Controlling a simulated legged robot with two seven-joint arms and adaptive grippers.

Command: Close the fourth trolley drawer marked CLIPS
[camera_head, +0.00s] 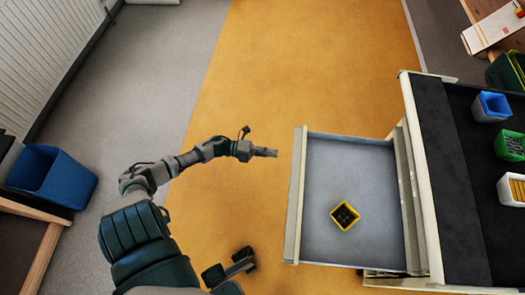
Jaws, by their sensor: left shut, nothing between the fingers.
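A trolley drawer (370,160) stands pulled out to the left of the trolley (429,180). Its pale front panel (295,195) faces left. A small yellow box (345,216) with dark contents sits inside it. The CLIPS marking cannot be read from this view. My left gripper (268,152) is shut and empty, just left of the upper part of the drawer front, with a small gap seen between them.
On the trolley's dark top stand a blue bin (491,106), a green bin (509,145) and a white box (512,190). A blue tub (52,177) is at the far left. The yellow floor strip (310,60) beyond the drawer is clear.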

